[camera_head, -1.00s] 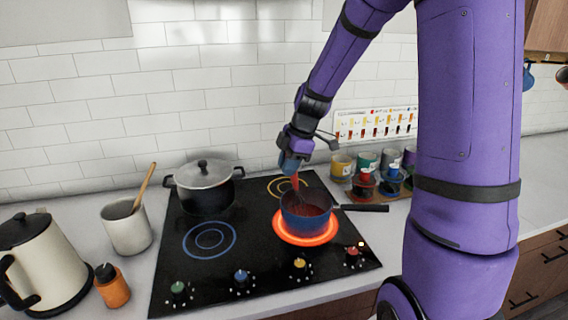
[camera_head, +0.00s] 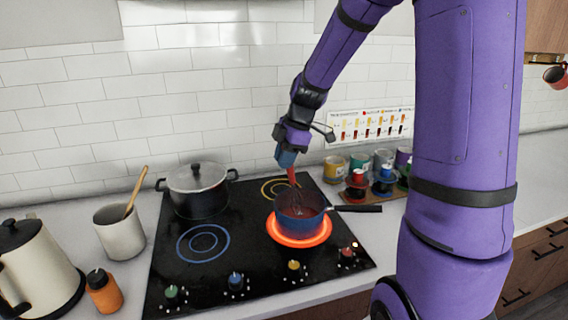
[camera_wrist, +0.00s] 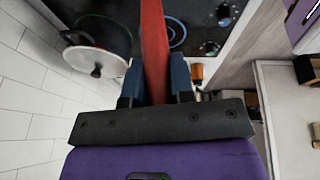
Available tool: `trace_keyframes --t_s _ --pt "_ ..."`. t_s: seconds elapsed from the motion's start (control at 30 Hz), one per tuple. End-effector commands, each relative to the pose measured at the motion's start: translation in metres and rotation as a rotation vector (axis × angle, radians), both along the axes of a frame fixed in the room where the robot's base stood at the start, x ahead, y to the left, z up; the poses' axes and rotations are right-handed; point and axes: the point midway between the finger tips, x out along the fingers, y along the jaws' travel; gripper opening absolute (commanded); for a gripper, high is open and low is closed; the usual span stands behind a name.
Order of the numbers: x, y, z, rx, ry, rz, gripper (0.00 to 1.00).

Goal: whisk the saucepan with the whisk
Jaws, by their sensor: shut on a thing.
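The blue saucepan (camera_head: 314,222) with a black handle stands on the glowing red burner (camera_head: 318,239) at the front right of the black stove. My gripper (camera_head: 287,160) is above the pan, pointing down, shut on the red handle of the whisk (camera_head: 292,178). The whisk's wire end reaches down inside the pan; its tip against the reddish contents is hard to make out. In the wrist view the red whisk handle (camera_wrist: 154,45) runs between my two blue fingers. The pan is not visible in the wrist view.
A lidded pot (camera_head: 198,190) stands at the back left of the stove (camera_head: 235,256). A crock with a wooden spoon (camera_head: 119,233), an orange bottle (camera_head: 104,292) and a kettle (camera_head: 38,275) are at left. Several jars (camera_head: 358,165) and small bottles stand right of the pan.

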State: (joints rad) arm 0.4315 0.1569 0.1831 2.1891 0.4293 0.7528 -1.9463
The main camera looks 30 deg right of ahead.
Motion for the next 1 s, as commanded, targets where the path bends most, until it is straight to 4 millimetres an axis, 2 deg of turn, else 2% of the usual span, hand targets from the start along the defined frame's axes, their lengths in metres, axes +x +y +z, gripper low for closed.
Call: trace_keyframes --t_s 1.0 --pt "0.000 0.000 0.067 0.000 -0.001 0.000 0.00"
